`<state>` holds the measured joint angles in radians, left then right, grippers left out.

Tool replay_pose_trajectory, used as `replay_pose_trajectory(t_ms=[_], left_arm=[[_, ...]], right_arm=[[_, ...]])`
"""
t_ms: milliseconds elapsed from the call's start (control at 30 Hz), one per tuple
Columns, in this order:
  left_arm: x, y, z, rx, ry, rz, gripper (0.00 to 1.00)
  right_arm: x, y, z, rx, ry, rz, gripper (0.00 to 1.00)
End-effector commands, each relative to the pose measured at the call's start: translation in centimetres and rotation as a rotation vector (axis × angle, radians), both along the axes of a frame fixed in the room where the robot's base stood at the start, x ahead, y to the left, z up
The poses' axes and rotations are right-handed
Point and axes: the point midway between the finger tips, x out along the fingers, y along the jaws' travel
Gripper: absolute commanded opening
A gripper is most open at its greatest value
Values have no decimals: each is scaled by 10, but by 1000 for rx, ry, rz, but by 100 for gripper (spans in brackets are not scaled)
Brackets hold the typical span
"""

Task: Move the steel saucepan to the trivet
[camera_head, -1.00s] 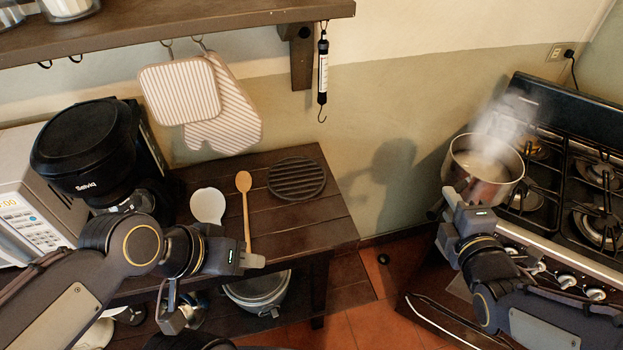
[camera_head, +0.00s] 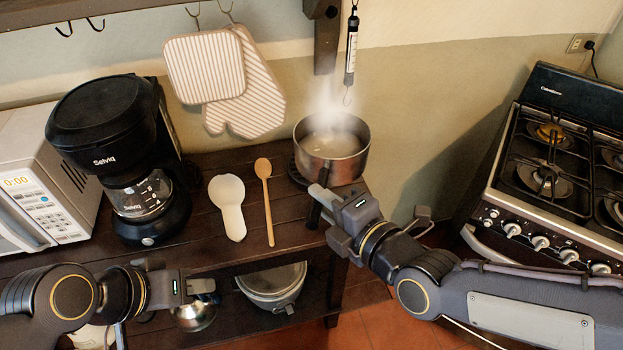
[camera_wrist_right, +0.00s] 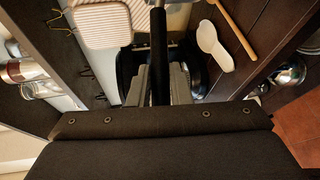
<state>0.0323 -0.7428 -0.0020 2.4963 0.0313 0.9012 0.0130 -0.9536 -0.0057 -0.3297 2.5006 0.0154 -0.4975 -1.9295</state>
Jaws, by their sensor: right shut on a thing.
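The steel saucepan (camera_head: 331,158) is at the right end of the dark wooden table, steaming and roughly upright. The dark trivet (camera_head: 296,172) is mostly hidden under it; a sliver shows at the pan's left. I cannot tell whether the pan rests on it or hangs just above. My right gripper (camera_head: 320,205) is shut on the pan's black handle, which points toward me; the handle also shows in the right wrist view (camera_wrist_right: 158,50) between the fingers. My left gripper (camera_head: 207,287) is at the table's front edge, away from the pan; its finger gap is unclear.
A wooden spoon (camera_head: 267,205) and a white spoon rest (camera_head: 229,205) lie left of the pan. A coffee maker (camera_head: 110,150) and microwave (camera_head: 45,185) stand further left. Mitts (camera_head: 240,85) hang behind. The stove (camera_head: 550,170) is at right, across a gap.

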Motion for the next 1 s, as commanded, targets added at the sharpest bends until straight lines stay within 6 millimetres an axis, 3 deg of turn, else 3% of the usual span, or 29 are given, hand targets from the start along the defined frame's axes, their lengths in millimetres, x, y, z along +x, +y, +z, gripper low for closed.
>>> replay_pose_trajectory(t_ms=[200,433,700,1000], left_arm=[[0,0,-19,0,0,0,36],[0,0,-16,0,0,0,36],[0,0,-16,0,0,0,36],[0,0,-15,0,0,0,36]], right_arm=[[40,10,-19,-3,-13,-1,0],[86,22,-36,-1,-11,1,0],[116,30,-76,2,-10,3,0],[130,33,-93,3,-12,2,0]])
